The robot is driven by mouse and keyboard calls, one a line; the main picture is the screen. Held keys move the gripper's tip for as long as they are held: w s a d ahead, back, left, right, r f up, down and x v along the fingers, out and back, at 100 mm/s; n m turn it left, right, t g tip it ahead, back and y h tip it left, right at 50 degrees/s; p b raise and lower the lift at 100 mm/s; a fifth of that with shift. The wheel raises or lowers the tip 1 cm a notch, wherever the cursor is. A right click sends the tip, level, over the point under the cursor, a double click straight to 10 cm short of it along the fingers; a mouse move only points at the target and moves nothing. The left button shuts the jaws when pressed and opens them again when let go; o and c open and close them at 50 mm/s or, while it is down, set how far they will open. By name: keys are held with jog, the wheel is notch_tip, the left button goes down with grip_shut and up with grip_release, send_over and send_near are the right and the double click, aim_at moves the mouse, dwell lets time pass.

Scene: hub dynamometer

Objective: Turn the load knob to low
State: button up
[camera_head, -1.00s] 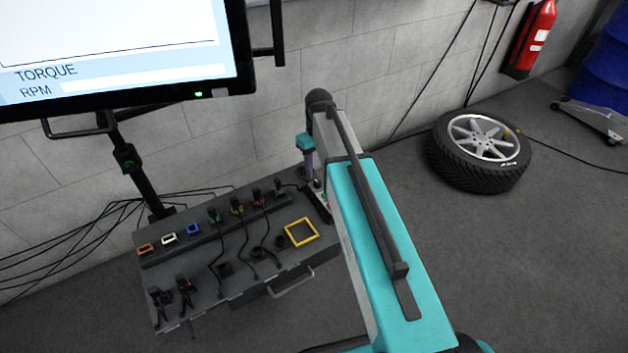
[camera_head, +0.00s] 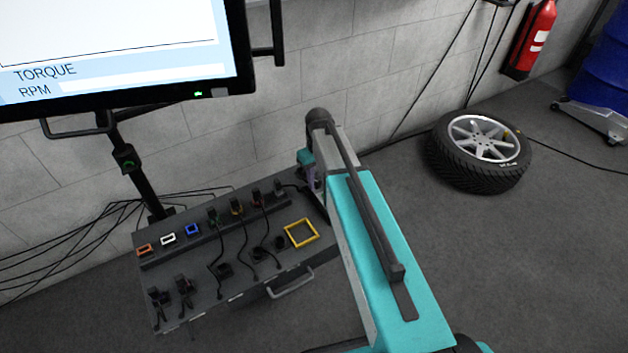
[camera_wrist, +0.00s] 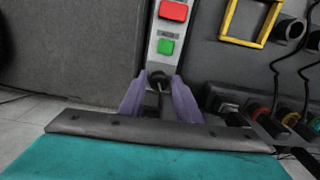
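A black round knob (camera_wrist: 158,79), which I take to be the load knob, sits on a narrow light panel strip (camera_wrist: 167,28) below a green button (camera_wrist: 166,46) and a red button (camera_wrist: 174,11) in the wrist view. My gripper (camera_wrist: 159,84) has purple fingers spread apart, one on each side of the knob at tip level. I cannot tell whether either fingertip touches it. The knob's pointer and its low mark are not readable. In the head view my arm hides the knob and most of the strip; part of my gripper (camera_head: 312,178) shows at the bench's right end.
A dark bench (camera_head: 240,290) carries several coloured sockets, cables and a yellow square frame (camera_head: 301,233). A monitor (camera_head: 120,50) stands at the upper left. A tyre (camera_head: 483,150) lies on the floor at right. In the wrist view, connectors (camera_wrist: 258,108) lie right of the fingers.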

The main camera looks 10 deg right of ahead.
grip_shut()
jog(key=shift+m+p, duration=0.3)
jog(key=shift+p, duration=0.2)
jog(key=shift+o, duration=2.1)
grip_release()
jog(key=shift+r, duration=0.1)
